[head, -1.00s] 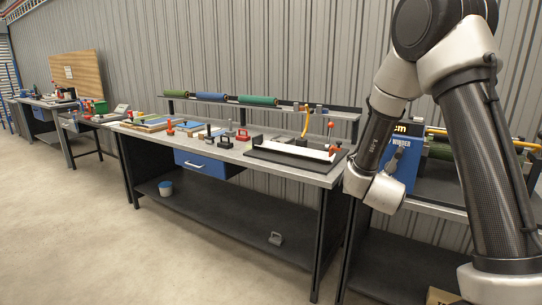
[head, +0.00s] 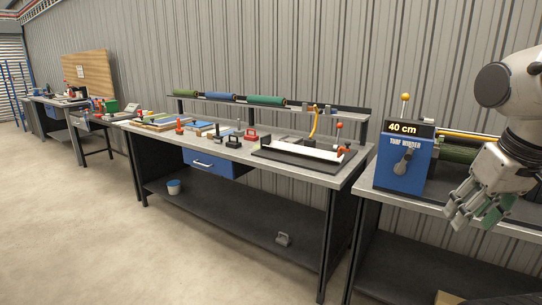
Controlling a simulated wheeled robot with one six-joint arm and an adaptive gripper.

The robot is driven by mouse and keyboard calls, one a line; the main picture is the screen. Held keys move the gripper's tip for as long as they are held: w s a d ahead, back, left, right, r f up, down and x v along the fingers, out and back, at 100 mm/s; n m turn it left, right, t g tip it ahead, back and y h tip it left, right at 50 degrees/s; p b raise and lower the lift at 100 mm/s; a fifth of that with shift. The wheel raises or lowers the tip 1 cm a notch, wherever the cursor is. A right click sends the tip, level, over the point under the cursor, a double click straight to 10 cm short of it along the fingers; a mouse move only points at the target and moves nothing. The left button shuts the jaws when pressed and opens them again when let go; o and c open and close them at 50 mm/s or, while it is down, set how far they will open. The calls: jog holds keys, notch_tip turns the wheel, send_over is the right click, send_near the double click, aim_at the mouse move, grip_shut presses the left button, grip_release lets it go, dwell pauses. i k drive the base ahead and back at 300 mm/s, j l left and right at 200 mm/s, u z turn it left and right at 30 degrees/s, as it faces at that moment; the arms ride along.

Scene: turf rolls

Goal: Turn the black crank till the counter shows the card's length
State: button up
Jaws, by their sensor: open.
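The blue turf winder (head: 398,172) stands on the bench at the right. Its counter (head: 403,129) reads 40 cm. The black crank (head: 403,160) is on the winder's front face, with nothing touching it. My gripper (head: 466,212) is open and hangs to the right of the winder, in front of the bench, apart from the crank. Something green shows between or behind its fingers; I cannot tell what it is. A small pale card (head: 80,72) hangs on the wooden board at the far left, too small to read.
A green turf roll (head: 455,152) lies right of the winder, and a yellow-knobbed lever (head: 405,98) rises behind it. The middle bench (head: 310,178) holds a black cutting board (head: 290,160), several tools and turf rolls on a shelf. The floor in front is clear.

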aim_at(400, 168)
jog(key=i+l, duration=0.1)
jog(key=l, duration=0.4)
jog(key=i+l, duration=0.1)
jog(key=l, duration=0.35)
jog(key=i+l, duration=0.1)
jog(key=l, duration=0.4)
jog(key=u, duration=0.05)
